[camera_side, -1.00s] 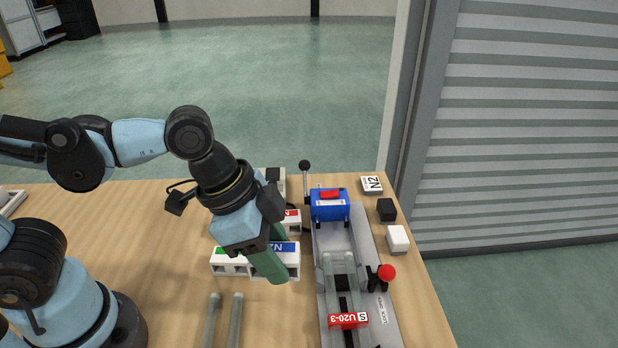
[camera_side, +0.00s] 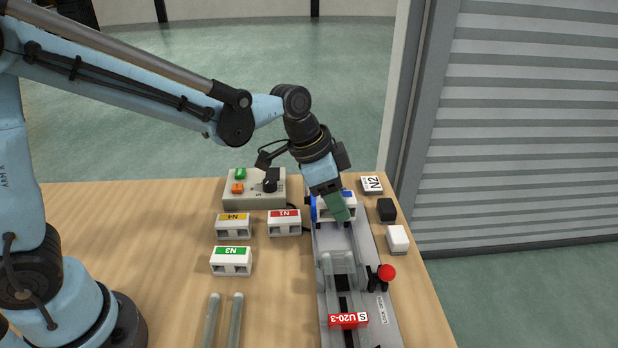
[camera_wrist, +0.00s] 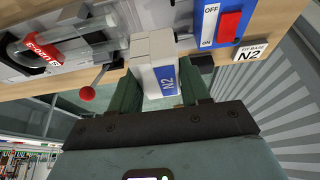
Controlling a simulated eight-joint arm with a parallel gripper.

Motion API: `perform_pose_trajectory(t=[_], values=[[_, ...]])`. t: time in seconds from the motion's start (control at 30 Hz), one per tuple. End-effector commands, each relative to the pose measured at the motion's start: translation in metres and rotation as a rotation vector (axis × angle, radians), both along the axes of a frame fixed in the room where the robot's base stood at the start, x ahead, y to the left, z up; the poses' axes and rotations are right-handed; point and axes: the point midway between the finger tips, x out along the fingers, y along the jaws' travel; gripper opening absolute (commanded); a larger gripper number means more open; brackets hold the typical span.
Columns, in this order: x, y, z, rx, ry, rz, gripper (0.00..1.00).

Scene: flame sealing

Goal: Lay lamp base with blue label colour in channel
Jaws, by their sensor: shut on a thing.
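The lamp base with the blue label, N2, is a white block in my gripper (camera_side: 338,208); its side shows in the side view (camera_side: 351,208). In the wrist view the base (camera_wrist: 154,52) sits between the two green fingers of my gripper (camera_wrist: 160,90), which are shut on it. The base is over the far end of the grey metal channel fixture (camera_side: 338,240), close to the blue switch unit (camera_wrist: 208,22). Fingers hide part of the base in the side view. I cannot tell whether it touches the channel floor.
White bases N1 (camera_side: 284,223), N4 (camera_side: 233,225) and N3 (camera_side: 231,261) stand left of the channel. A U-shaped tube with red label U20-3 (camera_side: 348,320) lies nearer. A red-knobbed lever (camera_side: 387,272) and a "Fit base N2" card (camera_side: 371,185) are at right.

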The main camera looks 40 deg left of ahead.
Motion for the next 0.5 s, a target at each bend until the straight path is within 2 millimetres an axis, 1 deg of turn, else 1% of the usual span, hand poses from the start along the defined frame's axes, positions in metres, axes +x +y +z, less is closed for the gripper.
perform_pose_trajectory(t=[0.17,0.5], values=[[0.001,0.000,-0.007,0.000,0.000,0.001,0.15],[0.001,0.000,-0.032,0.000,0.000,0.001,0.15]])
